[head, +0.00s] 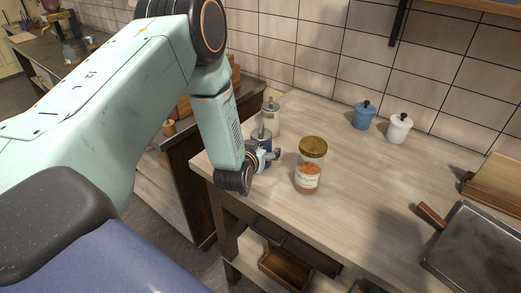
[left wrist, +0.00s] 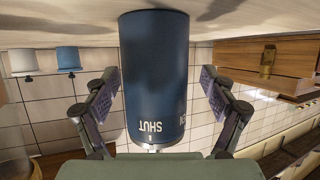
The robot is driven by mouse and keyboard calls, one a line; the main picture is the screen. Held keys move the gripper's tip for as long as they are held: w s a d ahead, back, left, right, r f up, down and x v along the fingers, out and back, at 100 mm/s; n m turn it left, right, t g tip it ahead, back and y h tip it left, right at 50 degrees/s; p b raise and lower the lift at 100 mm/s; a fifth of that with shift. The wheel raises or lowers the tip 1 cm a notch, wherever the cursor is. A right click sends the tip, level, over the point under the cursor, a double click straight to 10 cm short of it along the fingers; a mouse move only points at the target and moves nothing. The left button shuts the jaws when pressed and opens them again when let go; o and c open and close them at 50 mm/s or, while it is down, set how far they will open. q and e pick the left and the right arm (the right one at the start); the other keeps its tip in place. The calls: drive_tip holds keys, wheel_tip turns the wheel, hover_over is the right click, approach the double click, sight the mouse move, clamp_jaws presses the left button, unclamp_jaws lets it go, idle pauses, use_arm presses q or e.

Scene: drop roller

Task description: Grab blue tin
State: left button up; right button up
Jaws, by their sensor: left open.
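A dark blue cylindrical tin (left wrist: 153,75) with pale lettering fills the middle of the left wrist view, which is upside down. It stands between the spread fingers of my left gripper (left wrist: 158,78), with a gap visible on each side. In the head view the tin (head: 262,135) is near the left end of the wooden counter, partly hidden by my left gripper (head: 268,155). The gripper is low beside it, open and holding nothing. My right gripper is not in view.
A glass jar with orange contents (head: 310,166) stands just right of my gripper on the counter (head: 345,215). A pale glass jar (head: 271,112) is behind the tin. A blue pot (head: 363,116) and white pot (head: 399,128) stand by the tiled wall. A metal tray (head: 480,250) lies front right.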

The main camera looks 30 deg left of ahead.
use_arm(q)
drive_tip(key=shift+d+r, duration=0.1)
drive_tip(key=shift+d, duration=0.15)
drive_tip(key=shift+w+d, duration=0.1)
drive_tip(key=shift+c, duration=0.7)
drive_tip(key=shift+a, duration=0.3)
drive_tip(key=c, duration=0.6)
drive_tip(key=shift+d, duration=0.25)
drive_tip(key=c, duration=0.6)
drive_tip(key=shift+w+a, duration=0.1)
drive_tip(key=shift+a, duration=0.05)
drive_tip(key=shift+c, duration=0.4)
